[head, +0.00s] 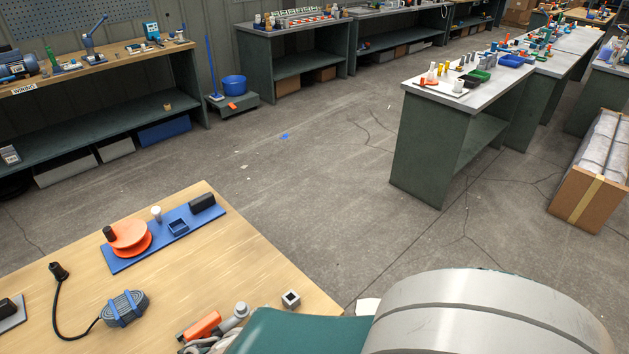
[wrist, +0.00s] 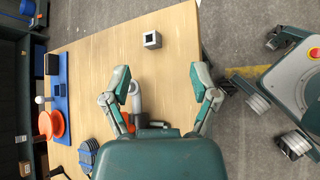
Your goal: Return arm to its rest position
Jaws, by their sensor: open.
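My gripper (wrist: 162,82) is open in the wrist view, its two fingers spread wide with nothing between the tips. It is over the wooden table (wrist: 100,58), with bare tabletop showing between the fingers. A small square block with a dark opening (wrist: 152,40) sits beyond the fingertips; it also shows in the head view (head: 291,299). A grey fitting with an orange part (head: 205,324) lies on the table at the bottom of the head view. In the wrist view the gripper partly hides this fitting (wrist: 136,103).
Open floor (head: 300,200) stretches beyond the table to other benches.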

